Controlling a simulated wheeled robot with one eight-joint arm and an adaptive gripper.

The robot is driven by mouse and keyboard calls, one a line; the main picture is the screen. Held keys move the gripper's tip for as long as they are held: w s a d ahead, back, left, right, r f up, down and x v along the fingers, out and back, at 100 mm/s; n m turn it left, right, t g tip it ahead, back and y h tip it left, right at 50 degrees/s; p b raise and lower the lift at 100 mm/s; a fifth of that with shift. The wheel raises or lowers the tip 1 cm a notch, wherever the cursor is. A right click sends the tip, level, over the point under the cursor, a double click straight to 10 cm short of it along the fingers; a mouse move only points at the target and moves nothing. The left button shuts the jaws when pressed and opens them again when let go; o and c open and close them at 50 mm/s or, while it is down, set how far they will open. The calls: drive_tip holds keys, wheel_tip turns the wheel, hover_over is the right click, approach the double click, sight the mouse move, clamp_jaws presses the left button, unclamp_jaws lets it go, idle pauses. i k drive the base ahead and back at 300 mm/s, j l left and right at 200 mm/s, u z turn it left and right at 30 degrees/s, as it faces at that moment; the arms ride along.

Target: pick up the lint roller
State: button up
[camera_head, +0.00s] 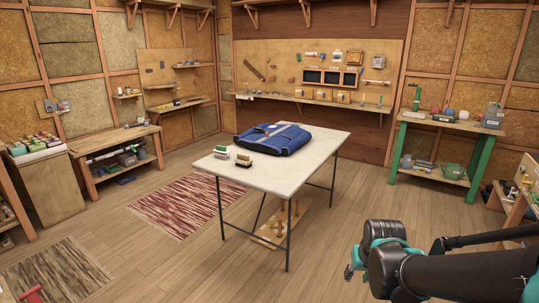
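I cannot pick out a lint roller with certainty. On the white-topped table (280,172) lie a blue bag (273,139) and two small brush-like items, one greenish and white (221,152), one tan and dark (243,160). They stand at the table's left end, apart from each other, and are too small to identify. My arm reaches in from the lower right, dark with teal joints. Its end seems to be the small teal and dark part (349,272), low and right of the table, far from the items on it. Its fingers cannot be made out.
A green-legged bench (450,125) with tools stands at the right. Wooden workbenches (115,142) line the left wall, and a long shelf (310,100) runs along the back. Open floor lies in front of the table.

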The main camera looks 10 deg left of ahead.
sight(220, 152)
drive_tip(key=i+j+u, duration=0.15)
drive_tip(key=i+u, duration=1.1)
drive_tip(key=i+j+z, duration=0.15)
drive_tip(key=i, duration=0.35)
drive_tip(key=i+j+z, duration=0.15)
drive_tip(key=i, duration=0.35)
drive_tip(key=i+j+z, duration=0.6)
drive_tip(key=i, duration=0.15)
drive_tip(key=i+l, duration=0.05)
